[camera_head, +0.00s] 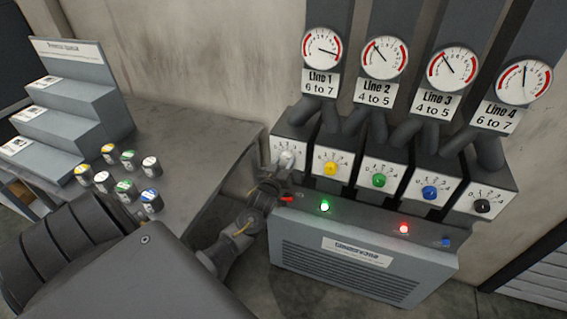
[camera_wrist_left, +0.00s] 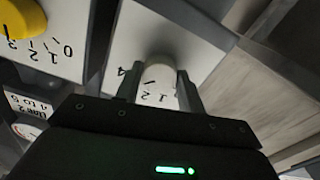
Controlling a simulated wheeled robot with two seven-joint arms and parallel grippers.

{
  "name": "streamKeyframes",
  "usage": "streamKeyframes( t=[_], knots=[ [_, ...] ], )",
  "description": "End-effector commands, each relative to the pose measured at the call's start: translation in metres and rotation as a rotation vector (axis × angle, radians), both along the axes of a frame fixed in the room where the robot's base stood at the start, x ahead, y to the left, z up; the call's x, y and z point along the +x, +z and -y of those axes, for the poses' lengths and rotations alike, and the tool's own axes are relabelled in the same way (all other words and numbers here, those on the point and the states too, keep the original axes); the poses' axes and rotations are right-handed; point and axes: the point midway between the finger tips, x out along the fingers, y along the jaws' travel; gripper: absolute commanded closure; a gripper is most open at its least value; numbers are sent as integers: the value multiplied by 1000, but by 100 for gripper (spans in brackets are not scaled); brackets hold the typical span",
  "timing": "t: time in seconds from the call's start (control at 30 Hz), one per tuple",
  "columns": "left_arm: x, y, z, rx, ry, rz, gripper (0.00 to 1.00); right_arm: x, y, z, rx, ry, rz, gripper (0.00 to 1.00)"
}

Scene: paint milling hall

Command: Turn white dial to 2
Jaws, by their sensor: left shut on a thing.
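The white dial (camera_head: 287,159) is the leftmost knob in the row of dials in the head view. My left gripper (camera_head: 277,172) reaches it from below and is shut on it. In the left wrist view the white dial (camera_wrist_left: 160,72) sits between the two fingers of the left gripper (camera_wrist_left: 158,90). Its scale plate shows upside down, with 1, 2 and 4 readable. The fingers and the angle hide the rest of the scale, and I cannot tell the exact setting. My right gripper is not in view.
Yellow (camera_head: 331,168), green (camera_head: 379,180), blue (camera_head: 430,193) and black (camera_head: 482,206) dials continue to the right. Gauges stand above them, Line 1 (camera_head: 321,47) leftmost. A grey cabinet (camera_head: 350,262) with lit buttons is below. Several small paint cans (camera_head: 151,201) stand on the left bench.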

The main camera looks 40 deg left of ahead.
Motion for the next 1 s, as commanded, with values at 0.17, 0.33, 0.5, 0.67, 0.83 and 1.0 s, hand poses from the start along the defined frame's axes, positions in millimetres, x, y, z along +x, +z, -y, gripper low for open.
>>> streamKeyframes(
  t=[0.17, 0.33, 0.5, 0.67, 0.83, 1.0],
  knots=[
    [0, 0, 1, -159, 1, 55, 84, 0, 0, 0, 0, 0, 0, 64],
    [0, 0, 1, -312, 2, 108, 84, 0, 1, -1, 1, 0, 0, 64],
    [0, 0, 1, -456, 1, 158, 84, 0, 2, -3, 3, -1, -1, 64],
    [0, 1, 1, -573, 2, 200, 84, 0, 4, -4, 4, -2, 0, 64],
    [0, 1, 1, -669, 1, 233, 84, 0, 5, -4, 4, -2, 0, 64],
    [0, 1, 1, -735, 2, 256, 84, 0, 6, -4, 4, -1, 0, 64]
  ],
)
